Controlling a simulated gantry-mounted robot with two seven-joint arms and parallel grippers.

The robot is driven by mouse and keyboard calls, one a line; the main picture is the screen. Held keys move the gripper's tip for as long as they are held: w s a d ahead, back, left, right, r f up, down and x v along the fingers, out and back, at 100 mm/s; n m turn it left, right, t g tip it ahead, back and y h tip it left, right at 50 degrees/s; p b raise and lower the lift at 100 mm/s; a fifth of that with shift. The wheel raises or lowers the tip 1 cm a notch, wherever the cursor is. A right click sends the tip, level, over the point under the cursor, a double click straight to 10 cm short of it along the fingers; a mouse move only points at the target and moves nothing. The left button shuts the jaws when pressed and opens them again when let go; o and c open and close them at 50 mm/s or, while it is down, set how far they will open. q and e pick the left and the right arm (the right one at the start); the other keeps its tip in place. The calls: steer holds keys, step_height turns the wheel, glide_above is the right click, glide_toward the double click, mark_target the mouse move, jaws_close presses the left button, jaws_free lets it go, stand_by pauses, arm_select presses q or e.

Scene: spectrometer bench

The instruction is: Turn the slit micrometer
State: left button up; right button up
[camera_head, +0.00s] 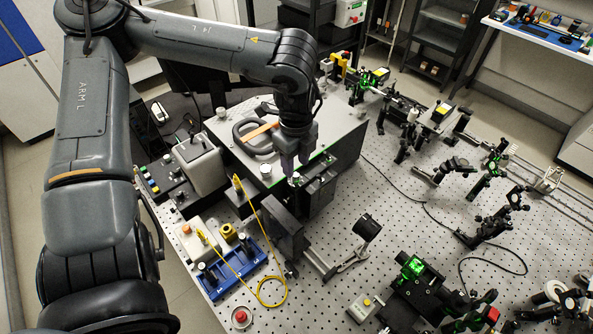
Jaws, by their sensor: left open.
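My left arm reaches in from the left over a grey box (338,133), which looks like the spectrometer housing. My left gripper (297,165) points down at the box's front edge, its jaws open. Just below the fingertips is a small silver knob (295,178) on top of a black block (318,190) at the box's front face. This looks like the slit micrometer, partly hidden by the gripper. I cannot tell whether the fingers touch it or stand around it. My right gripper is not in view.
A black handle with an orange strip (262,131) lies on the box top. A dark plate (285,232) stands in front. A yellow cable (270,262) loops by a blue rack (236,268). Optics with green lights (413,267) stand to the right. The perforated bench between is partly clear.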

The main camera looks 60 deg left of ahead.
mark_target(296, 174)
arm_select(q)
steer(key=shift+f, duration=1.9)
jaws_close()
